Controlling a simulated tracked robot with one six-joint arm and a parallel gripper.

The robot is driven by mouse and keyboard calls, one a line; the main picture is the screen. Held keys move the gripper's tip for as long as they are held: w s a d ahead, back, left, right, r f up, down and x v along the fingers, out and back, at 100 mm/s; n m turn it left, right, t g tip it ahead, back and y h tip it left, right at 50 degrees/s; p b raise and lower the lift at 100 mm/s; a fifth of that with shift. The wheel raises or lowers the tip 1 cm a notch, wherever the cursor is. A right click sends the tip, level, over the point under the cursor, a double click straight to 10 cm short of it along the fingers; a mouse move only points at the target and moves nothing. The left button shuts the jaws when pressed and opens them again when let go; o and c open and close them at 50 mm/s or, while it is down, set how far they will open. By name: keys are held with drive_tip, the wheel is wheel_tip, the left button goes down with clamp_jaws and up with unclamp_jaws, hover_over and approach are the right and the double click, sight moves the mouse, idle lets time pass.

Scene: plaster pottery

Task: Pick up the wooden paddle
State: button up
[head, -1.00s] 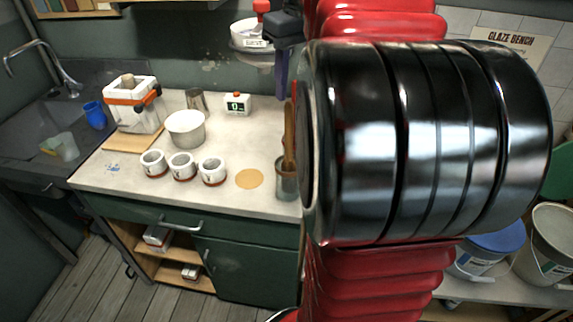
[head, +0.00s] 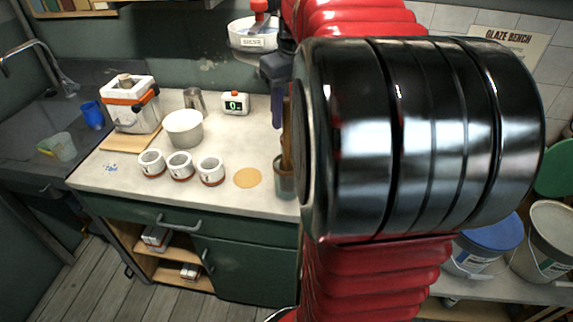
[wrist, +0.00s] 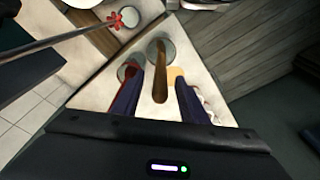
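The wooden paddle (head: 287,135) stands upright in a jar (head: 284,182) at the right end of the counter; my arm partly hides both in the head view. In the wrist view the paddle (wrist: 160,78) rises toward the camera from the round mouth of the jar (wrist: 162,48). My gripper (wrist: 159,80) is open, with one dark finger on each side of the paddle's handle and a visible gap on both sides. It holds nothing. In the head view my gripper (head: 277,95) is beside the paddle's upper end, and its far finger is hidden.
A second round container (wrist: 127,70) with a red thing is close to the left finger. Three small white cups (head: 180,165), a tan disc (head: 248,178), a white bowl (head: 184,129) and a digital scale or timer (head: 235,103) stand left of the jar. The counter front is clear.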

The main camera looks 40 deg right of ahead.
sight(286, 128)
drive_tip(key=shift+w+f, duration=0.2)
drive_tip(key=shift+f, duration=1.05)
drive_tip(key=shift+w+f, duration=0.2)
drive_tip(key=shift+f, duration=1.05)
drive_tip(key=shift+c, duration=0.5)
clamp_jaws()
